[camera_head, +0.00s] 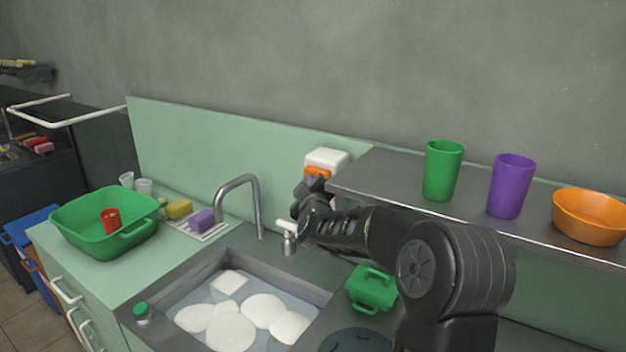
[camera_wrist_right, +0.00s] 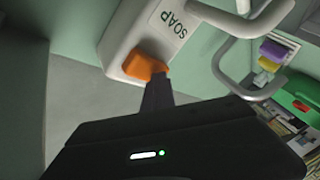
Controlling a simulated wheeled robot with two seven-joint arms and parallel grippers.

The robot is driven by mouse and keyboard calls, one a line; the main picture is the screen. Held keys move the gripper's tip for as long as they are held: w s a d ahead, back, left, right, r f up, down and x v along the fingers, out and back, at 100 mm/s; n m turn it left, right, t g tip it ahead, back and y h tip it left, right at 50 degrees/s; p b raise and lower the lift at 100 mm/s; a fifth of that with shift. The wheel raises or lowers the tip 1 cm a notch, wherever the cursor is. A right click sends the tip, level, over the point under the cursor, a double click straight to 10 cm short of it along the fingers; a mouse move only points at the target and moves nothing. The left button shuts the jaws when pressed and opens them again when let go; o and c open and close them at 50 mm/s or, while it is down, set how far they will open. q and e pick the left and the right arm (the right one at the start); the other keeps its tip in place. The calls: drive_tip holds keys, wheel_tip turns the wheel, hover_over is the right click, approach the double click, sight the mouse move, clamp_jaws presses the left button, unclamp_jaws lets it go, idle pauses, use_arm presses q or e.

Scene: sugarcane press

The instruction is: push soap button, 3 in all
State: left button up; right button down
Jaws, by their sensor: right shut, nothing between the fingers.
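A white soap dispenser (camera_head: 327,159) is fixed to the green backsplash behind the sink, with an orange button (camera_head: 317,172) low on its front. In the right wrist view the dispenser (camera_wrist_right: 172,30) carries the word SOAP, and its orange button (camera_wrist_right: 145,66) is right at the tip of my right gripper (camera_wrist_right: 157,84). The fingers are shut and empty and appear to touch the button; how far it is pressed cannot be told. In the head view my right gripper (camera_head: 308,188) is just below the dispenser. My left gripper is not in view.
The sink (camera_head: 190,275) with white plates in water lies below, with a curved faucet (camera_head: 240,182) behind it. A metal shelf (camera_head: 400,183) with a green cup (camera_head: 443,170), purple cup (camera_head: 511,186) and orange bowl (camera_head: 590,217) is close on the right. A green basin (camera_head: 75,235) stands left.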

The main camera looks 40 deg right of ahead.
drive_tip(key=shift+d, duration=0.1)
idle(0.4)
drive_tip(key=shift+s+a+p, duration=0.2)
drive_tip(key=shift+a, duration=0.35)
drive_tip(key=shift+s+a+p, duration=0.15)
drive_tip(key=shift+a+p, duration=0.05)
drive_tip(key=shift+a, duration=0.35)
drive_tip(key=shift+a, duration=0.1)
drive_tip(key=a+p, duration=0.1)
drive_tip(key=a, duration=0.1)
drive_tip(key=s+a, duration=0.1)
drive_tip(key=a, duration=0.1)
drive_tip(key=shift+s+a+p, duration=0.2)
drive_tip(key=shift+a+p, duration=0.1)
drive_tip(key=shift+p, duration=0.05)
drive_tip(key=shift+f, duration=0.15)
idle(0.4)
